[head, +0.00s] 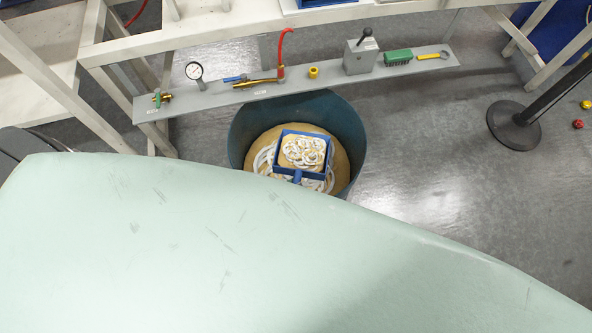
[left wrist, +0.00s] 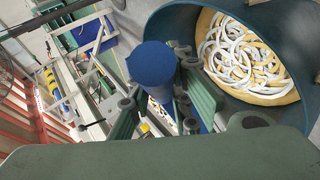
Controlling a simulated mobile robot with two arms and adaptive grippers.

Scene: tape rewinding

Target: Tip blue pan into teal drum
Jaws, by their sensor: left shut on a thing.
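The blue pan (head: 318,177) is a square tray in the head view, over or within the mouth of the teal drum (head: 350,125). White curled strips show inside the pan. More white strips lie around it on the drum's tan contents. My left gripper (left wrist: 160,95) shows in the left wrist view, its green-padded fingers shut around the pan's thick blue handle (left wrist: 151,63). The drum (left wrist: 185,20) opens beside it, with many white loops on tan contents. The pan's tray is mostly hidden there. My left gripper is hidden in the head view; my right gripper is not in view.
A narrow grey shelf (head: 215,96) with a gauge (head: 194,71), a grey lever box (head: 361,57) and a green brush (head: 397,57) runs behind the drum. A black post base (head: 514,125) stands at right. Open floor lies right of the drum.

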